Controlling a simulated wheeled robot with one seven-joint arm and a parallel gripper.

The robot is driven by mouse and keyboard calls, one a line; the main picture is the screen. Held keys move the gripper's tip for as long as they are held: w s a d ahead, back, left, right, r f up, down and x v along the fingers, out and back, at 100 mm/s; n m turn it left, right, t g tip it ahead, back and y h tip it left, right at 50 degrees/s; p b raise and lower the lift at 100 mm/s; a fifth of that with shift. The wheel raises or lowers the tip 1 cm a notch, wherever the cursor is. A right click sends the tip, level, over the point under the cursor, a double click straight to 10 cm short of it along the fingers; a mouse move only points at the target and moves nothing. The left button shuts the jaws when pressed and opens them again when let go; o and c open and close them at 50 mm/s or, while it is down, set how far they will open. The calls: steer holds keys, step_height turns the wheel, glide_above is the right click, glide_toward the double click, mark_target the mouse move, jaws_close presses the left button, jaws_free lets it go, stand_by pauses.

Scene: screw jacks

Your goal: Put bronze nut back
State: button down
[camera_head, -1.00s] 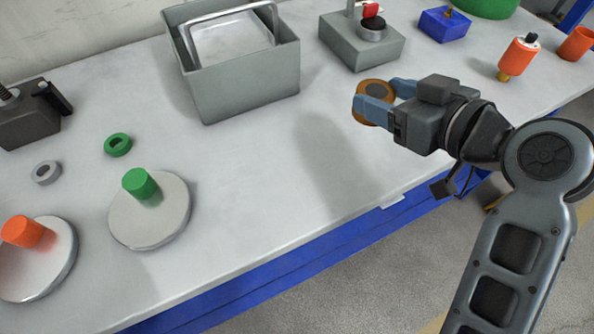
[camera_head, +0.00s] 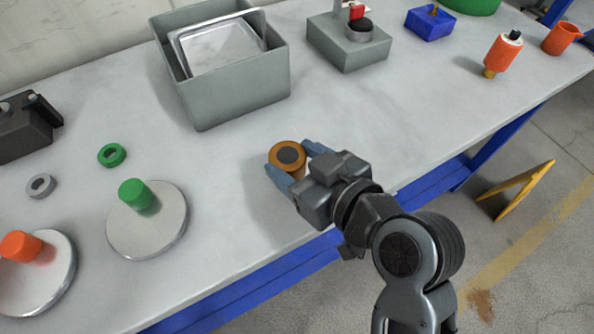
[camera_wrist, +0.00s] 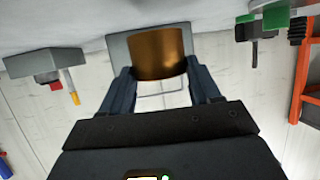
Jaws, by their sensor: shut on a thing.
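The bronze nut (camera_head: 287,153) is a short orange-brown cylinder with a dark round centre on top. My gripper (camera_head: 293,163) is shut on it, with one blue-grey finger on each side. The nut is over the front part of the table, right of the green-post disc and in front of the grey bin. Its shadow falls on the table to the left; I cannot tell its exact height. In the wrist view the nut (camera_wrist: 158,52) sits between the fingers, its side facing the camera.
A grey bin (camera_head: 240,95) holds a metal tray. Two round discs carry a green post (camera_head: 137,195) and an orange post (camera_head: 20,246). A green ring (camera_head: 111,155) and a grey ring (camera_head: 41,186) lie behind them. A grey block (camera_head: 350,50) stands at the back. The table between is clear.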

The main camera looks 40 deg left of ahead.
mark_target(297, 177)
steer(key=shift+f, duration=1.9)
steer(key=shift+c, duration=1.1)
jaws_free()
steer(key=shift+f, duration=0.2)
steer(key=shift+r, duration=0.2)
steer(key=v, duration=1.2)
steer(key=shift+f+b, duration=0.15)
steer(key=shift+b, duration=0.3)
steer(key=shift+d, duration=0.1)
